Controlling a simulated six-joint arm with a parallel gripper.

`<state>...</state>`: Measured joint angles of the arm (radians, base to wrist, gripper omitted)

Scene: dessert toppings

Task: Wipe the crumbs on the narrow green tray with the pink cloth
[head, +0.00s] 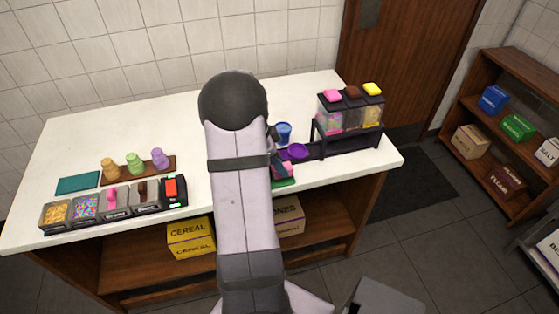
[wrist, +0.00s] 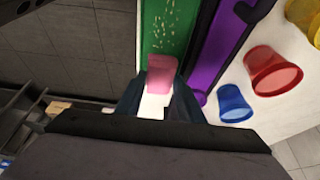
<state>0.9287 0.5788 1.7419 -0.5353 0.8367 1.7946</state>
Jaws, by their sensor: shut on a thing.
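My gripper (wrist: 157,98) is shut on the pink cloth (wrist: 162,70), which sticks out past the fingertips. The cloth is at the near end of the narrow green tray (wrist: 153,38); I cannot tell whether it touches the surface. Pale crumbs (wrist: 166,22) are scattered along the tray beyond the cloth. In the head view, my arm hides most of the gripper. A bit of the pink cloth (head: 286,171) and an end of the green tray (head: 284,183) show just right of the arm, near the counter's front edge.
A purple strip (wrist: 210,45) runs beside the green tray. A blue cup (wrist: 234,105), a red cup (wrist: 272,74) and part of a yellow cup stand right of it. A black topping dispenser rack (head: 350,118) is at the counter's right. Topping bins (head: 85,208) stand at the left.

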